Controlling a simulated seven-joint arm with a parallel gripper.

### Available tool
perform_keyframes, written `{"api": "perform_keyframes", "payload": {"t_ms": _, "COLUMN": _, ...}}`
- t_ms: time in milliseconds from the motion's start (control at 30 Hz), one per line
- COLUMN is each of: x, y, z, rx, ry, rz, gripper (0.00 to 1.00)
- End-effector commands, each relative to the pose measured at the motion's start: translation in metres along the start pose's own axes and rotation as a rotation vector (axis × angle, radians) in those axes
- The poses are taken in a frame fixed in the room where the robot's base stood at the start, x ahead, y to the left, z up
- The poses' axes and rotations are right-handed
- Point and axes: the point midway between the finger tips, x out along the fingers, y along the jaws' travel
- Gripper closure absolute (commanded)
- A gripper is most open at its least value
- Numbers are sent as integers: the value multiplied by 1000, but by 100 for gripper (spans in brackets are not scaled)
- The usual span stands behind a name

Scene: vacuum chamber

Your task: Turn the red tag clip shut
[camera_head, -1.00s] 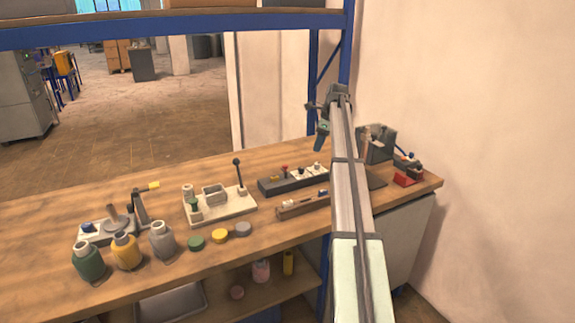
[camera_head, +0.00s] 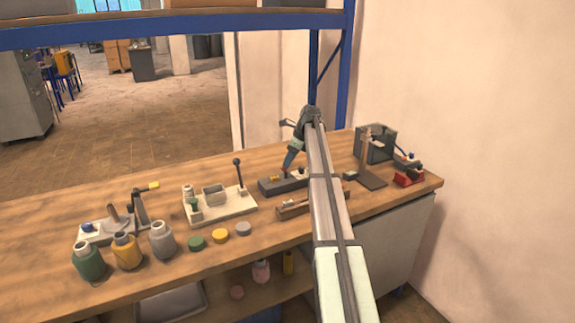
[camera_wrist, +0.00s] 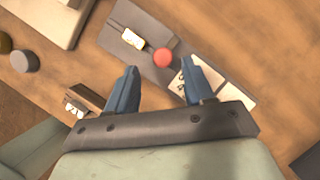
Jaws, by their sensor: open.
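A dark strip (camera_head: 272,187) lies on the bench in the head view and crosses the upper middle of the wrist view (camera_wrist: 127,12). The red clip (camera_wrist: 164,57) shows as a round red top on this strip in the wrist view, next to a white and yellow label (camera_wrist: 132,39). My gripper (camera_wrist: 161,70) is open and empty. Its two blue fingers point at the strip, and the red top appears between and just beyond their tips. I cannot tell the height between them. In the head view, my arm hides the strip's right part.
White plates (camera_wrist: 196,82) are on the strip beside the right finger. A wooden holder (camera_head: 294,210) lies in front of the strip. A pale fixture with a lever (camera_head: 238,175) is to the left. A dark upright stand (camera_head: 365,160) and red parts (camera_head: 404,179) are to the right.

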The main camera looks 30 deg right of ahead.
Motion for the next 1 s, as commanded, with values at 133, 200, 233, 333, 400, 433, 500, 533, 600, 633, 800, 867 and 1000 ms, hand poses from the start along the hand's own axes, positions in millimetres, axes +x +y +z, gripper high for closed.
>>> {"api": "perform_keyframes", "payload": {"t_ms": 133, "x": 18, "y": 0, "z": 0, "rx": 0, "ry": 1, "rz": 2, "gripper": 48}}
{"api": "perform_keyframes", "payload": {"t_ms": 200, "x": 23, "y": 0, "z": 0, "rx": 0, "ry": 1, "rz": 1, "gripper": 48}}
{"api": "perform_keyframes", "payload": {"t_ms": 233, "x": 25, "y": 0, "z": 0, "rx": 0, "ry": 0, "rz": 0, "gripper": 48}}
{"api": "perform_keyframes", "payload": {"t_ms": 333, "x": 29, "y": 0, "z": 0, "rx": 0, "ry": 0, "rz": 0, "gripper": 48}}
{"api": "perform_keyframes", "payload": {"t_ms": 400, "x": 30, "y": 0, "z": 0, "rx": 0, "ry": 0, "rz": 0, "gripper": 48}}
{"api": "perform_keyframes", "payload": {"t_ms": 433, "x": 30, "y": 0, "z": 0, "rx": 0, "ry": 0, "rz": 0, "gripper": 48}}
{"api": "perform_keyframes", "payload": {"t_ms": 500, "x": 31, "y": 0, "z": 0, "rx": 0, "ry": 0, "rz": 0, "gripper": 48}}
{"api": "perform_keyframes", "payload": {"t_ms": 533, "x": 31, "y": 0, "z": 0, "rx": 0, "ry": 0, "rz": 0, "gripper": 48}}
{"api": "perform_keyframes", "payload": {"t_ms": 600, "x": 31, "y": 0, "z": 0, "rx": 0, "ry": 0, "rz": 0, "gripper": 48}}
{"api": "perform_keyframes", "payload": {"t_ms": 633, "x": 30, "y": 0, "z": 0, "rx": 0, "ry": 0, "rz": 0, "gripper": 48}}
{"api": "perform_keyframes", "payload": {"t_ms": 800, "x": 30, "y": 0, "z": 0, "rx": 0, "ry": 1, "rz": 0, "gripper": 62}}
{"api": "perform_keyframes", "payload": {"t_ms": 867, "x": 30, "y": 0, "z": 0, "rx": 0, "ry": 1, "rz": 0, "gripper": 68}}
{"api": "perform_keyframes", "payload": {"t_ms": 1000, "x": 30, "y": 0, "z": 0, "rx": 0, "ry": 1, "rz": 0, "gripper": 81}}
